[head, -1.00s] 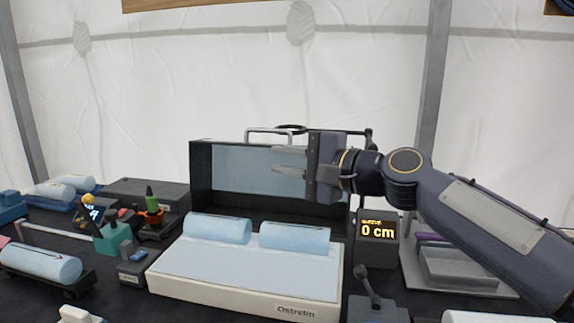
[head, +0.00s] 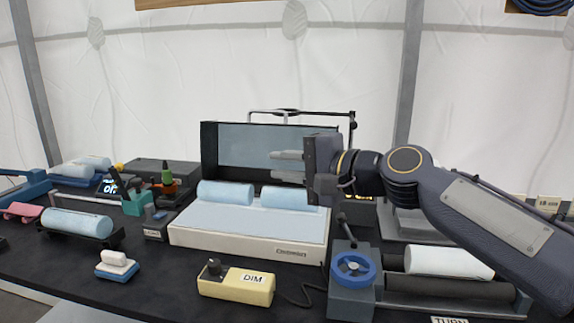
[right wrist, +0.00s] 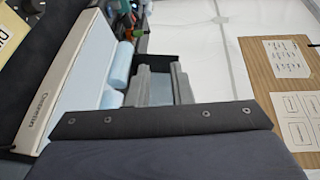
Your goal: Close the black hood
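The black hood (head: 208,150) stands open and upright at the back of a white case (head: 248,239). Its inner face is pale blue. Two pale blue rolls, a left one (head: 225,192) and a right one (head: 284,197), lie along the back of the case's light blue top. My right gripper (head: 288,166) is in front of the hood's right part, fingers pointing left with a gap between them and nothing held. It hides part of the hood. In the right wrist view the two fingers (right wrist: 167,86) show apart, near the rolls. My left gripper is out of view.
A yellow DIM box (head: 236,286) and a grey box with a blue handwheel (head: 353,268) stand in front. A white roll (head: 448,262) lies in a rack at right. Tools and another blue roll (head: 77,222) are at left. A metal handle rises behind the hood.

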